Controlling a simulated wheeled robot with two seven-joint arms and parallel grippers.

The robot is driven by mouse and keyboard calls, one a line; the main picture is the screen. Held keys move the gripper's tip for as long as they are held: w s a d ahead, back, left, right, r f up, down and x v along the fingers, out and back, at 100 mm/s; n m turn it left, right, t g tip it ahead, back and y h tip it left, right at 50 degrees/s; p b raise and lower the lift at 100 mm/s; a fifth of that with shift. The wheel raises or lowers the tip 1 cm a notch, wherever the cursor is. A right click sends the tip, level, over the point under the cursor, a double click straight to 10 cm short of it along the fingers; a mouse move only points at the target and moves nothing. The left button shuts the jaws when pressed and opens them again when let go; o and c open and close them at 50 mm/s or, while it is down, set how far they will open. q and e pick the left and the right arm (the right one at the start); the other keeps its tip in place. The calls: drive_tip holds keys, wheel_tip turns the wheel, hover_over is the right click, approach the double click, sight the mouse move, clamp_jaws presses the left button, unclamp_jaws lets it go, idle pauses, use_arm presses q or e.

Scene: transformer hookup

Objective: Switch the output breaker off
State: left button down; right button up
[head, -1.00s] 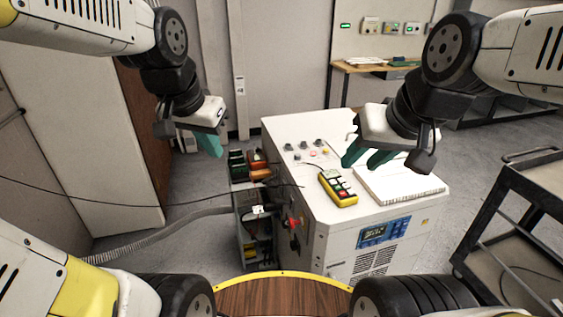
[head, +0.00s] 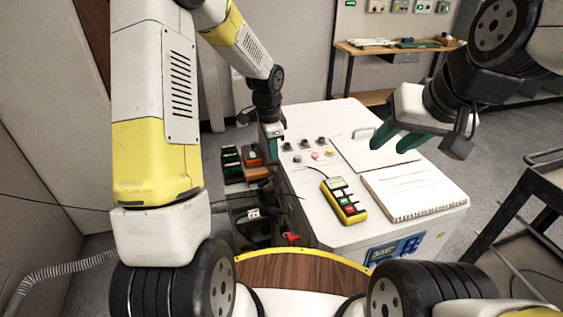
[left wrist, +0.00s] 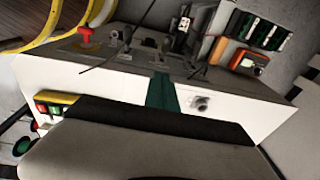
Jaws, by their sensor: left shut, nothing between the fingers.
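The white cabinet (head: 313,175) stands in front of me. Its left side carries a red handle (head: 291,238), also seen in the left wrist view (left wrist: 86,36), with small levers (left wrist: 125,38) and dark fittings near it. I cannot tell which part is the output breaker. My left gripper (head: 272,132) is shut and empty, over the cabinet's far left top edge. In the left wrist view its green fingertips (left wrist: 162,92) point across that edge towards the side panel. My right gripper (head: 398,140) is open and empty above the cabinet's right part.
A yellow handset (head: 343,200), a white ribbed pad (head: 413,188) and several knobs (head: 305,144) are on the cabinet top. Green-black blocks (head: 230,160) and orange blocks (head: 256,174) sit beside its left side. A dark cart (head: 520,205) stands at right.

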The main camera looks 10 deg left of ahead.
use_arm(q)
drive_tip(key=shift+w+d+f, duration=0.1)
drive_tip(key=shift+w+f, duration=0.1)
drive_tip(key=shift+f, duration=0.05)
hover_over(271, 190)
drive_tip(key=d, duration=0.2)
wheel_tip(271, 190, down, 10)
drive_tip(key=f, duration=0.1)
drive_tip(key=a+f, duration=0.1)
drive_tip(key=f, duration=0.1)
drive_tip(key=shift+a+f, duration=0.1)
drive_tip(key=shift+a, duration=0.25)
drive_tip(key=shift+a+f, duration=0.1)
drive_tip(key=shift+f, duration=0.05)
